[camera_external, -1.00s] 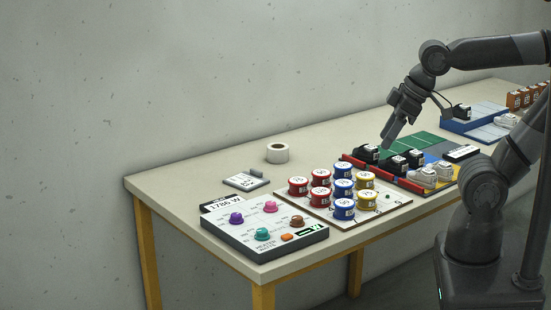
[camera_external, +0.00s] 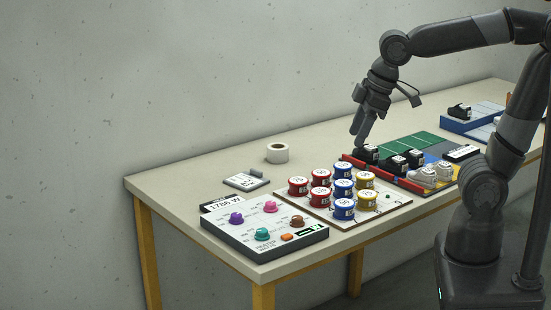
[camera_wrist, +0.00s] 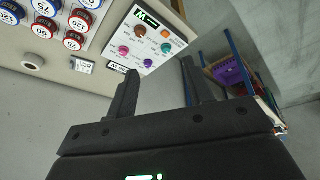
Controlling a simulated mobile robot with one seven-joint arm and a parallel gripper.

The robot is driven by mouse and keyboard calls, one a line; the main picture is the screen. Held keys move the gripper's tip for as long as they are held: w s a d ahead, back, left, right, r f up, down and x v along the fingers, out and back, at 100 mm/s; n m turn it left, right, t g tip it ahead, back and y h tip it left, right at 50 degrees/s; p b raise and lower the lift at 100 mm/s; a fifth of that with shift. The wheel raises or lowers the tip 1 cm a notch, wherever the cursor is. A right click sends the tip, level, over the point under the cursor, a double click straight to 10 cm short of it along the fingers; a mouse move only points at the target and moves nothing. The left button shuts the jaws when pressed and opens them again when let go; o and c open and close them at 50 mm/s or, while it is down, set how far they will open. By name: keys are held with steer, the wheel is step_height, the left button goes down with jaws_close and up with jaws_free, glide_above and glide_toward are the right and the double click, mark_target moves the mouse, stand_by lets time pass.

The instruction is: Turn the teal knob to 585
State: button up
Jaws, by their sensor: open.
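The teal knob (camera_external: 262,234) sits on the front-left part of a dark-sided, white-topped control panel (camera_external: 225,225) at the table's near left end. In the wrist view the teal knob (camera_wrist: 166,47) shows beyond my gripper's fingers, at the panel's right side. My gripper (camera_external: 358,135) points down above the shoe rack, well to the right of and behind the panel. In the wrist view my gripper (camera_wrist: 160,70) has its fingers apart with nothing between them. The knob's dial marks are too small to read.
The panel also carries purple (camera_external: 236,218), pink (camera_external: 270,206) and brown (camera_external: 297,221) knobs and an orange button (camera_external: 287,237). Several labelled red, blue and yellow tins stand on a board (camera_external: 385,211) between panel and shoes. A white tape roll (camera_external: 278,153) stands behind.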

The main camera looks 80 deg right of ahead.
steer(key=w+f+n+g, duration=0.2)
steer(key=w+f+n, duration=0.15)
steer(key=w, duration=0.75)
steer(key=n+g, duration=0.2)
steer(key=n, duration=0.1)
glide_toward(262, 230)
step_height(262, 230, down, 8)
steer(key=shift+w+f, duration=0.1)
steer(key=shift+c, duration=0.2)
steer(key=c, duration=1)
steer(key=shift+o, duration=0.2)
